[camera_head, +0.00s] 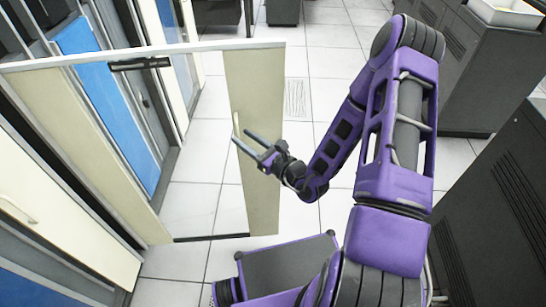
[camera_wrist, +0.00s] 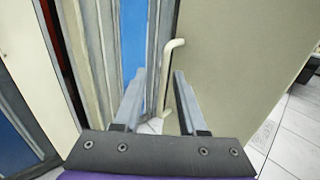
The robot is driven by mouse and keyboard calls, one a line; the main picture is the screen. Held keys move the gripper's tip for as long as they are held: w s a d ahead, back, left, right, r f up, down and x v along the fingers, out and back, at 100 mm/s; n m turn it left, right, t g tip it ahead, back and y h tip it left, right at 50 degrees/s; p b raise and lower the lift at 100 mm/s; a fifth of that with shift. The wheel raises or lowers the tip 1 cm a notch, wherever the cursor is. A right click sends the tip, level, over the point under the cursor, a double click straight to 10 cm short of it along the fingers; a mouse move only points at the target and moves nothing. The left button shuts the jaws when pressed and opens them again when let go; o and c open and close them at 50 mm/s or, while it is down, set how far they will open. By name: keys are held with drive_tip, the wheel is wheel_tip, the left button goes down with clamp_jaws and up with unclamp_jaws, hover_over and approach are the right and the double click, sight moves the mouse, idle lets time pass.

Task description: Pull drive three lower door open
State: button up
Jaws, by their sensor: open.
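A cream door panel (camera_head: 262,195) stands out over the floor tiles, apart from the cabinet fronts at left. It fills the right half of the wrist view (camera_wrist: 240,70). A slim pale handle (camera_head: 236,122) is on it, and the handle also shows in the wrist view (camera_wrist: 172,62). My gripper (camera_head: 241,136) is open at the handle. In the wrist view its fingers (camera_wrist: 159,72) appear on either side of the handle, which looks nearer the right finger. I cannot tell whether they touch it. Which drive the panel belongs to cannot be read.
Cabinets with blue panels (camera_head: 80,35) line the left. Another cream door (camera_head: 70,225) with a handle is at lower left. A pale top bar (camera_head: 210,48) runs across to the door. Dark grey cabinets (camera_head: 490,215) stand at right. Tiled floor (camera_head: 325,75) is clear between.

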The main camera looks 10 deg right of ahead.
drive_tip(key=v, duration=1.4)
drive_tip(key=shift+b, duration=0.35)
drive_tip(key=shift+a, duration=0.1)
